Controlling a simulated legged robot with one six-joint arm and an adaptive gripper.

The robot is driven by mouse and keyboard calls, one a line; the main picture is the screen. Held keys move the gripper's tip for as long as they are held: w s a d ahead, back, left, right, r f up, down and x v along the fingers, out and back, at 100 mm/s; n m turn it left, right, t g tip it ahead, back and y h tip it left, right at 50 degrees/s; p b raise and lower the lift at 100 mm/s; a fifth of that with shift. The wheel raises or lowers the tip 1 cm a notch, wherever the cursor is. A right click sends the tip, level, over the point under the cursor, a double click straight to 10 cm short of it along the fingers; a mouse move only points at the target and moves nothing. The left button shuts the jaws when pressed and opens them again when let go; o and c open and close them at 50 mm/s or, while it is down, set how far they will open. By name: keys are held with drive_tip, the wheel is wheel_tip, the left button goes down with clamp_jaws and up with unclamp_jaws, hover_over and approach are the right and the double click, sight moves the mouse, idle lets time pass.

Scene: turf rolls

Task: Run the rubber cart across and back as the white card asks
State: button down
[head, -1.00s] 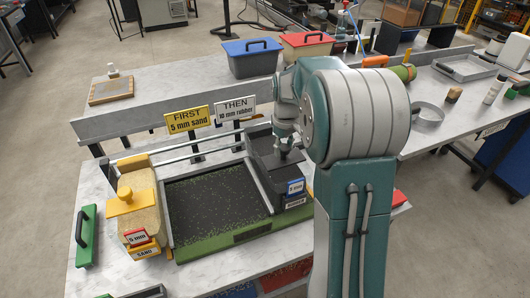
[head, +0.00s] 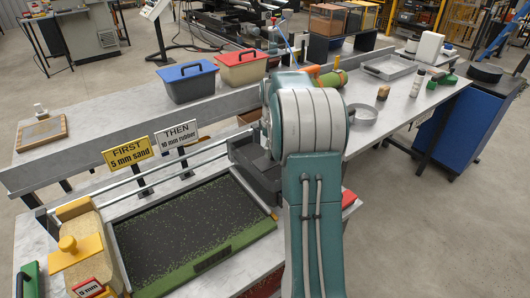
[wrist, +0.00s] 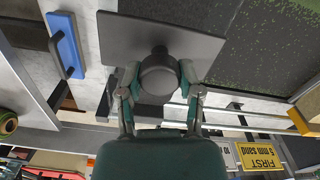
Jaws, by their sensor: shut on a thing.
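The dark rubber cart (head: 254,179) stands at the right end of the turf tray, partly hidden behind my arm. In the wrist view my gripper (wrist: 160,88) is shut on the cart's round black knob (wrist: 158,72), above its flat grey top (wrist: 125,35). The turf bed (head: 185,225) is dark with green specks, denser along its front edge. The white card (head: 177,137) reads THEN 10 mm rubber. The yellow card (head: 128,152) reads FIRST 5 mm sand. The sand cart (head: 85,262) stands at the left end of the bed. The rubber cart's label is hidden now.
A rail (head: 130,178) runs behind the bed, below the cards. Blue (head: 187,82) and red (head: 241,68) lidded bins stand behind. A green handled tool (head: 27,280) lies at left; a blue handled one (wrist: 66,45) shows in the wrist view. A grey ring (head: 361,115) lies at right.

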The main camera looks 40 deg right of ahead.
drive_tip(key=shift+s+d+f, duration=0.1)
drive_tip(key=shift+d+f, duration=0.05)
drive_tip(key=shift+d, duration=0.05)
idle(0.3)
drive_tip(key=shift+c, duration=1.3)
unclamp_jaws()
drive_tip(key=shift+d, duration=0.25)
drive_tip(key=shift+a+r, duration=0.15)
drive_tip(key=shift+r, duration=0.35)
wheel_tip(320, 180, up, 11)
drive_tip(key=shift+d, duration=0.25)
